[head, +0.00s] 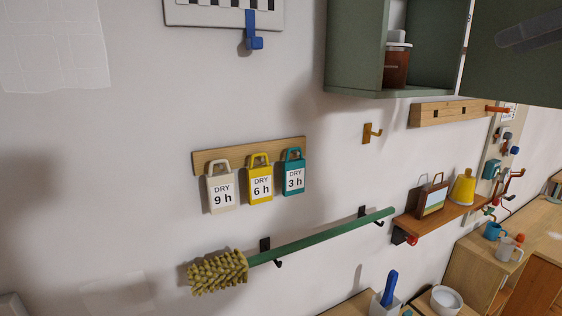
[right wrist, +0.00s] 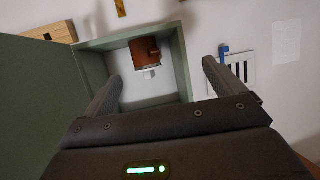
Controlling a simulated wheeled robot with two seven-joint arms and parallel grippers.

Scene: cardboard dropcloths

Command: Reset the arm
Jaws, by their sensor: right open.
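My right gripper (right wrist: 160,72) shows in the right wrist view with its two dark fingers spread wide apart and nothing between them. Behind the fingers is the open green cabinet (right wrist: 95,48) with a brown jar (right wrist: 145,50) inside, seen upside down. In the head view a dark grey part of my right gripper (head: 530,30) shows at the upper right, in front of the green cabinet door. Its fingertips are hard to make out there. My left gripper is not in view.
The green cabinet (head: 355,92) hangs open on the wall, its door (head: 510,75) swung right. Below are the tag rack (head: 215,158), a green-handled brush (head: 320,238) on hooks, and a small shelf (head: 425,226). A wooden counter (head: 540,228) stands at right. The left wall is mostly bare.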

